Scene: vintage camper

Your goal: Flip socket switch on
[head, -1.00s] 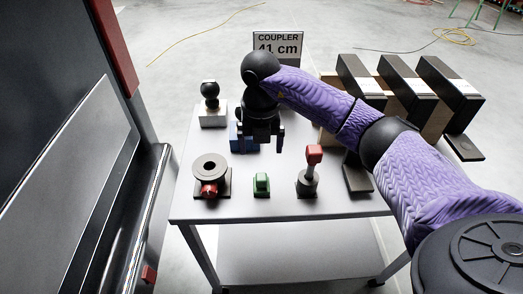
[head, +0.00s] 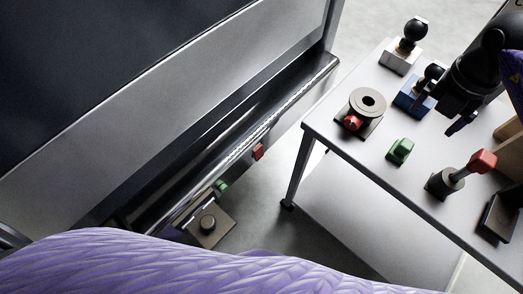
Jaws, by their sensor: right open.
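No part is plainly marked as the socket switch, so I cannot tell which one it is. A small green switch-like block (head: 400,150) sits on the table near its front edge. A smaller green piece (head: 221,187) is at the low edge of the camper, beside a brown plate with a dark round knob (head: 208,223). A red piece (head: 258,151) is on the camper's edge above them. My right gripper (head: 444,117) is open, pointing down over the table, to the right of the green block. My left gripper is out of view.
Open floor lies between camper and table.

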